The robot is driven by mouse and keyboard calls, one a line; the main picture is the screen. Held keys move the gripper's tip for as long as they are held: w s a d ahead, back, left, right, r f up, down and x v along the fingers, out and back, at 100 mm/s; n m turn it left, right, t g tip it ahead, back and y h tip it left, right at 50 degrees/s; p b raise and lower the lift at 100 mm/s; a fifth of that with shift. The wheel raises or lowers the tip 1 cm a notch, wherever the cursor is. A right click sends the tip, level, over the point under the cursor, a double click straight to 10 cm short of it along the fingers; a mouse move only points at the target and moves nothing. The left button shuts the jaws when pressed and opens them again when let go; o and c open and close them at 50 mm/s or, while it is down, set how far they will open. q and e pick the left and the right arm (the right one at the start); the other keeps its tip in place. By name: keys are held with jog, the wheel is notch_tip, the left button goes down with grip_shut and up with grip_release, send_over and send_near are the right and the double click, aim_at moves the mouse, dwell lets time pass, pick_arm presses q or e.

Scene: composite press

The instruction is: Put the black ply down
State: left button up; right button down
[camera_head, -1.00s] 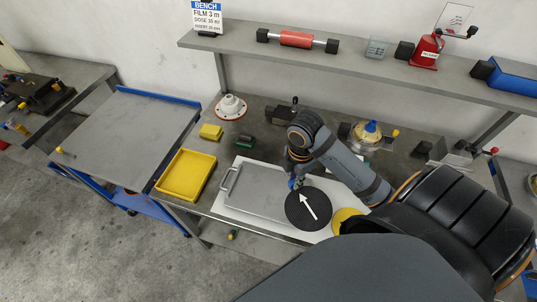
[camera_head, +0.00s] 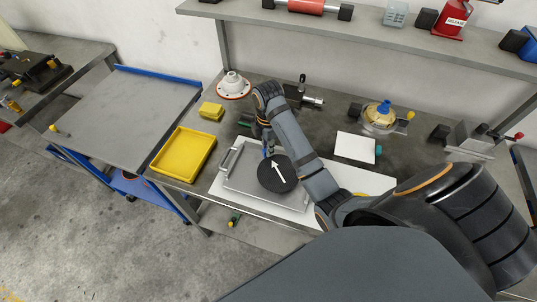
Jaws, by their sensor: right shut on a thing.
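The black ply (camera_head: 286,184) is a round black disc with a white arrow on it. It lies flat over the right part of a grey metal plate with a handle (camera_head: 239,182); I cannot tell whether it touches the plate. The plate lies on a white sheet (camera_head: 226,194). My right gripper (camera_head: 268,151) is at the far edge of the ply, shut on that edge. Its fingertips are small and partly hidden by my wrist. My left gripper is not in view.
A yellow tray (camera_head: 184,154) stands left of the plate, and a yellow block (camera_head: 211,111) behind it. A white flanged part (camera_head: 233,87), a white square (camera_head: 355,147) and a brass dish with a blue knob (camera_head: 381,119) stand farther back. A shelf (camera_head: 350,38) runs above.

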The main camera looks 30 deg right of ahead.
notch_tip(320, 180, down, 3)
jog(key=shift+f+b, duration=0.2)
jog(key=shift+b, duration=0.5)
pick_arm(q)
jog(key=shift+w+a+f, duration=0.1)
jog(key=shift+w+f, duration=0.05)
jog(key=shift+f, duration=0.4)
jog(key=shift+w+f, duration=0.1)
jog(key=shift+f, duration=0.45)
pick_arm(e)
jog(key=shift+r, duration=0.2)
jog(key=c, duration=1.3)
grip_release()
jog(key=shift+f, duration=0.1)
pick_arm(q)
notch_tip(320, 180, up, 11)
jog(key=p, duration=1.2)
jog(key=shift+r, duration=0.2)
pick_arm(e)
notch_tip(320, 180, up, 12)
